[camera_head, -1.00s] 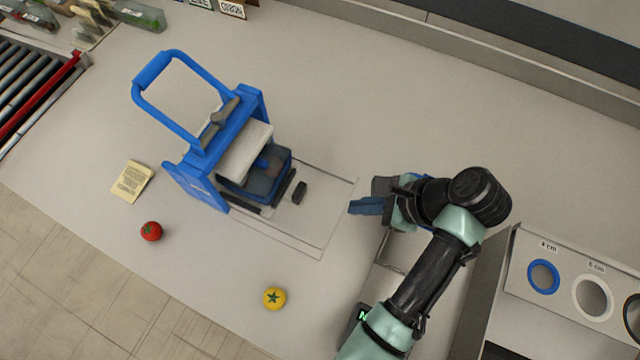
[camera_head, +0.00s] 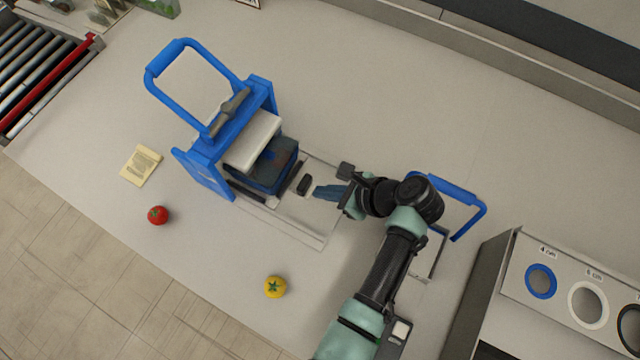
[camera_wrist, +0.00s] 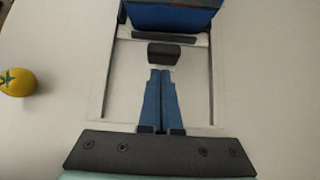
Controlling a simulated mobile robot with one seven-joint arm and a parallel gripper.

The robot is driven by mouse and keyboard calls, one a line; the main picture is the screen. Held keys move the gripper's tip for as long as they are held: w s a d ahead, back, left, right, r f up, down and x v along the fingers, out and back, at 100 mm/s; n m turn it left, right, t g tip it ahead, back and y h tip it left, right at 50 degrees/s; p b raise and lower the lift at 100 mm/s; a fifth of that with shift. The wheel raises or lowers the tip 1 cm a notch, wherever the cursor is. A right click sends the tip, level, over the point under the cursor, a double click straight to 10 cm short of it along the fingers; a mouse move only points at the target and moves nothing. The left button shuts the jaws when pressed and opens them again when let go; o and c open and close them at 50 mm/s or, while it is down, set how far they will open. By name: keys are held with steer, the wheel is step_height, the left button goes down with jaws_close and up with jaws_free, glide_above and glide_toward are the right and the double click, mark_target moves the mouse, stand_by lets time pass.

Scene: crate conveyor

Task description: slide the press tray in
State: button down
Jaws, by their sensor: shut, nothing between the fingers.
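The press tray (camera_head: 272,168) is a dark blue box under the white plate (camera_head: 254,140) of the blue press (camera_head: 206,170). It is partly within the press frame. A small dark handle block (camera_head: 304,185) stands at the tray's near side, on the pale guide area. My gripper (camera_head: 319,192) has its blue fingers shut and empty, pointing at the handle block from the right. In the wrist view the fingertips (camera_wrist: 160,70) lie just below the handle block (camera_wrist: 164,54), and I cannot tell whether they touch it. The tray (camera_wrist: 172,15) shows at the top there.
A yellow tomato (camera_head: 275,287), a red tomato (camera_head: 158,215) and a paper note (camera_head: 141,165) lie on the counter. A blue-handled frame (camera_head: 455,195) stands behind my arm. A panel with round holes (camera_head: 570,290) is at the right. A roller conveyor (camera_head: 30,75) is at upper left.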

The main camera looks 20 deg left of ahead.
steer(key=shift+w+a, duration=0.15)
steer(key=shift+a, duration=0.4)
steer(key=shift+w+a+r+p, duration=0.1)
steer(key=shift+a+p, duration=0.15)
steer(key=shift+a, duration=0.5)
steer(key=shift+w+a+f+p, duration=0.1)
steer(key=shift+w+a+p, duration=0.1)
steer(key=shift+a, duration=0.55)
steer(key=shift+w+a+r+p, duration=0.1)
steer(key=shift+a+p, duration=0.15)
steer(key=shift+a, duration=0.6)
